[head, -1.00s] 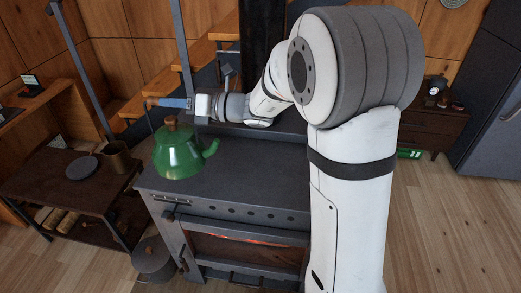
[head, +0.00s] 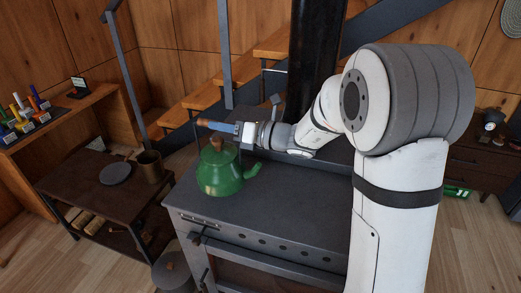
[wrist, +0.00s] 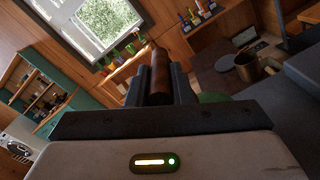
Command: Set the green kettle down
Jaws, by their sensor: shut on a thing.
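The green kettle (head: 220,174) is upright at the left part of the dark stove top (head: 275,195), its spout pointing right. I cannot tell whether its base touches the stove or hangs just above it. My gripper (head: 220,127) is above the kettle and shut on its brown wooden handle. In the wrist view the brown handle (wrist: 160,75) sits between the jaws, and a bit of the green kettle body (wrist: 213,97) shows beyond. Most of the kettle is hidden there by my gripper.
A low dark table (head: 85,187) with a brown pot (head: 150,167) and a round dark plate (head: 115,174) stands left of the stove. A black flue pipe (head: 316,60) rises behind. The stove top right of the kettle is bare.

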